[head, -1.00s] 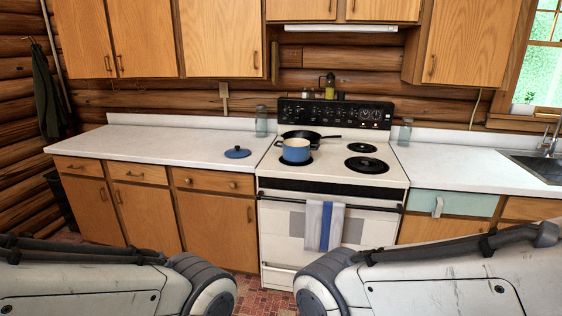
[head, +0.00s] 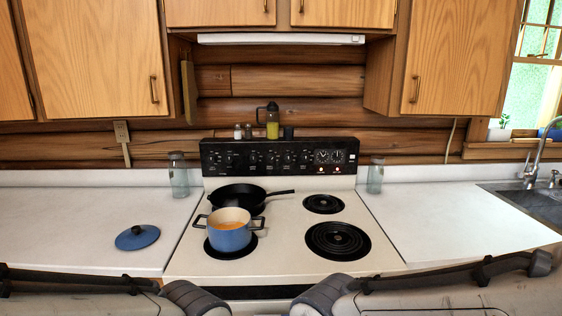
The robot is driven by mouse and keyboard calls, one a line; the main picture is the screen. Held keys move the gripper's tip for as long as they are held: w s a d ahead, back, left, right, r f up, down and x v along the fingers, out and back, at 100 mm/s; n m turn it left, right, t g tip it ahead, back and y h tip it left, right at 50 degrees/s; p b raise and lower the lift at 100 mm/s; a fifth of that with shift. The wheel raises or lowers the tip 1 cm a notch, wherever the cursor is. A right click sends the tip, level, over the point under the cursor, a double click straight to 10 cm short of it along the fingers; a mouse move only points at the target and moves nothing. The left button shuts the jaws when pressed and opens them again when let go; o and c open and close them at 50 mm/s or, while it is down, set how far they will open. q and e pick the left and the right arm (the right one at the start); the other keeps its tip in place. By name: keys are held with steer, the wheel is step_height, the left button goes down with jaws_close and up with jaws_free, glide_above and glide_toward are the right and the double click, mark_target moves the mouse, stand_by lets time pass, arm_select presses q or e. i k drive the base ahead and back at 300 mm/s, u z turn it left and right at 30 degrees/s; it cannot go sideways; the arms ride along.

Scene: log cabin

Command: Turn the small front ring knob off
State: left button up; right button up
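The stove (head: 285,262) stands straight ahead in the head view. Its black back panel (head: 279,157) carries a row of several small knobs (head: 270,157), with two round dials and two lit indicator lights at the right. Which knob is the small front ring's, and how each is turned, is too small to tell. A blue pot (head: 230,231) with orange contents sits on the front left ring. A black frying pan (head: 237,196) sits on the back left ring. The front right ring (head: 338,241) and the back right ring (head: 323,204) are bare. Neither gripper is in view; only my arm links show.
A blue lid (head: 137,237) lies on the left counter (head: 70,225). Glass jars stand left (head: 179,175) and right (head: 375,176) of the stove. The pan handle (head: 281,192) points right, below the panel. The right counter (head: 440,225) is clear up to the sink.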

mark_target(270, 157)
steer(key=z, duration=0.05)
steer(key=i, duration=0.2)
steer(key=u, duration=0.55)
steer(key=k, duration=0.6)
steer(key=z, duration=0.35)
steer(key=i, duration=1.6)
steer(key=u, duration=0.85)
